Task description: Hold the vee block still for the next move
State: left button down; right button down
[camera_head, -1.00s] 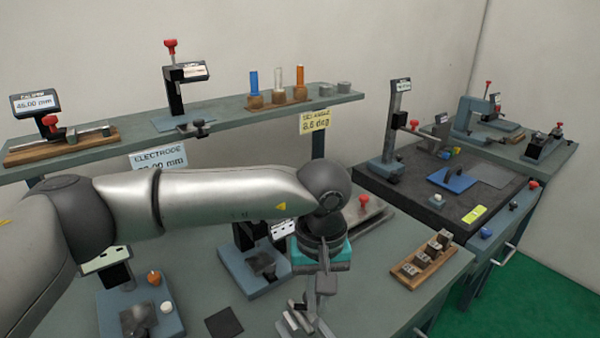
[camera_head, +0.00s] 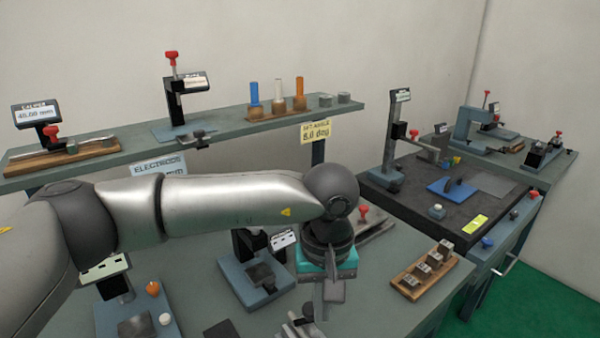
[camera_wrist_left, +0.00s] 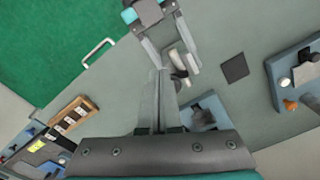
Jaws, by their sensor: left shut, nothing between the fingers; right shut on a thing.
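My left gripper (camera_head: 321,308) reaches down over the bench at the centre of the head view. In the left wrist view its fingers (camera_wrist_left: 158,72) are shut together with nothing between them. My right gripper (camera_wrist_left: 170,58) comes in from the top of that view, its fingers closed on a small pale and dark piece (camera_wrist_left: 179,64), probably the vee block. The left fingertips are close beside this piece; I cannot tell whether they touch it. In the head view the grey parts (camera_head: 298,328) there are cut off by the bottom edge.
A blue-based fixture (camera_head: 258,285) stands just left of the left gripper. A dark square pad (camera_wrist_left: 235,68) lies on the bench. A wooden rack of metal blocks (camera_head: 428,268) sits to the right. A raised shelf (camera_head: 225,115) runs behind the arm.

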pick_arm(q)
jog(key=shift+s+r, duration=0.1)
jog(key=shift+r, duration=2.35)
pick_arm(e)
jog(key=shift+f, duration=0.15)
pick_arm(q)
notch_tip(320, 180, down, 6)
jog(key=n, duration=0.6)
jog(key=shift+a, duration=0.15)
jog(key=shift+w+a, duration=0.25)
jog(key=shift+w, duration=0.15)
jog(key=shift+w+d, duration=0.2)
jog(key=shift+w, duration=0.1)
jog(key=shift+s+d, duration=0.1)
jog(key=shift+d, duration=0.05)
